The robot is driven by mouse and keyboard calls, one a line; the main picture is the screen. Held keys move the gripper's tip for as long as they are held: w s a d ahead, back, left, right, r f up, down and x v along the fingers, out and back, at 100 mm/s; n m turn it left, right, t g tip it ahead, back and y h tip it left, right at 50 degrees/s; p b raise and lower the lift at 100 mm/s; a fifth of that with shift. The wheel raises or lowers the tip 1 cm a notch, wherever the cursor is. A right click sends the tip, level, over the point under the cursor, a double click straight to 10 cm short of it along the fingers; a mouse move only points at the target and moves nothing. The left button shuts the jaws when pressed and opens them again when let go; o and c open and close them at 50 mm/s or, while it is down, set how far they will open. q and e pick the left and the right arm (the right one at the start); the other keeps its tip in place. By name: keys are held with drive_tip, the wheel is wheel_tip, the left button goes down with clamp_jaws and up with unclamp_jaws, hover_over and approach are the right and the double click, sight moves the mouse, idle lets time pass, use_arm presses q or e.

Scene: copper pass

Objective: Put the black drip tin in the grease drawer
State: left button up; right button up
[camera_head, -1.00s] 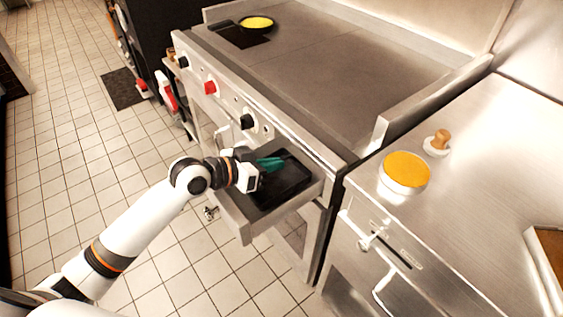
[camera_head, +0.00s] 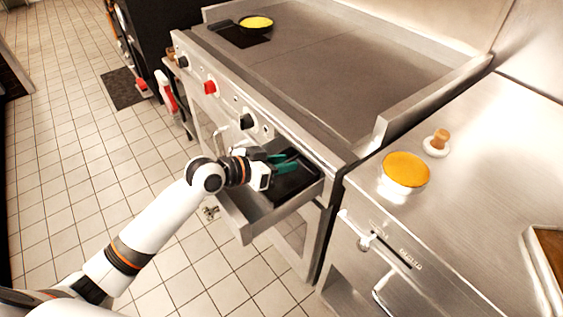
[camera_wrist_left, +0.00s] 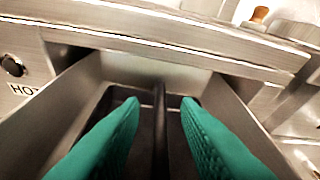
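The grease drawer (camera_head: 246,229) is pulled out under the griddle's front panel. The black drip tin (camera_head: 297,184) lies inside it, low between the drawer walls, partly hidden by my left gripper (camera_head: 286,162). In the left wrist view my left gripper (camera_wrist_left: 160,103) has its two green fingers apart, pointing into the drawer. A thin dark upright edge, seemingly part of the black drip tin (camera_wrist_left: 160,135), stands in the gap between the fingers, with space on both sides. My right gripper is not in view.
The griddle (camera_head: 330,75) holds a small pan (camera_head: 256,24) of yellow food at its far end. A steel counter at right carries a yellow-topped round tub (camera_head: 406,170) and a wooden-knobbed press (camera_head: 437,142).

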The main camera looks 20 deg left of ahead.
use_arm(q)
drive_tip(key=shift+s+a+r, duration=0.1)
drive_tip(key=shift+r, duration=0.1)
drive_tip(key=v, duration=1.1)
drive_tip(key=shift+s+a, duration=0.2)
drive_tip(key=shift+s, duration=0.05)
drive_tip(key=shift+r, duration=0.15)
